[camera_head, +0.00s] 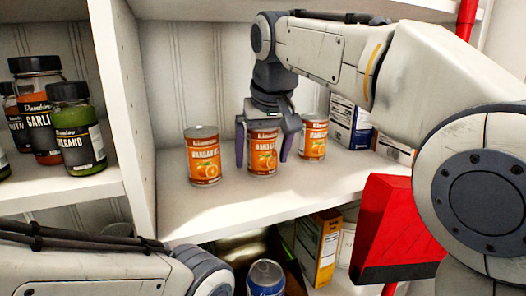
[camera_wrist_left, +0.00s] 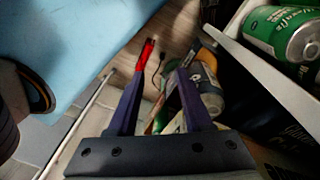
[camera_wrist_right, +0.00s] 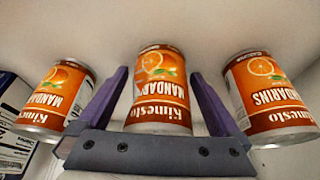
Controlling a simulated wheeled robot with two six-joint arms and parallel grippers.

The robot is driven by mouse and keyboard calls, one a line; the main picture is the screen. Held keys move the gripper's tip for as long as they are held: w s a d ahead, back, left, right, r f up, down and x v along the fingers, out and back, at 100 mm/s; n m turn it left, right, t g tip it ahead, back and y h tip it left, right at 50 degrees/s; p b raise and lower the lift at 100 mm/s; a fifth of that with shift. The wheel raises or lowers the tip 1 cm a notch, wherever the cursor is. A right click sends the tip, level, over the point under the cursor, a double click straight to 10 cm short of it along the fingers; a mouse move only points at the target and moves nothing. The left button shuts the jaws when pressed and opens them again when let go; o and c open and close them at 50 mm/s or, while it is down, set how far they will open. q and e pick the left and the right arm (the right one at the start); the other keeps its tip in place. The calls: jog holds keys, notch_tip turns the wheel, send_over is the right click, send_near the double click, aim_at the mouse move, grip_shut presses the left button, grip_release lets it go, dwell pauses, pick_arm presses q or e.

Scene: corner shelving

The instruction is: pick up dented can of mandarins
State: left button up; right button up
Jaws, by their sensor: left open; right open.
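Three orange mandarin cans stand upright in a row on the white shelf: a left can (camera_head: 203,163), a middle can (camera_head: 263,160) and a right can (camera_head: 313,142). I cannot make out a clear dent on any of them. My right gripper (camera_head: 263,155) points down, open, with one finger on each side of the middle can. In the right wrist view the middle can (camera_wrist_right: 160,95) shows between the open fingers, with gaps at both sides. My left gripper (camera_wrist_left: 162,72) is open and empty, low and away from the cans.
Boxes (camera_head: 349,123) stand right of the cans. Spice jars (camera_head: 78,135) fill the left shelf behind an upright divider (camera_head: 127,110). Below the shelf are a blue can (camera_head: 266,280) and a yellow box (camera_head: 318,247). A red object (camera_head: 390,225) stands at the right.

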grip_shut()
jog(key=shift+r+p, duration=0.2)
jog(key=shift+p, duration=0.1)
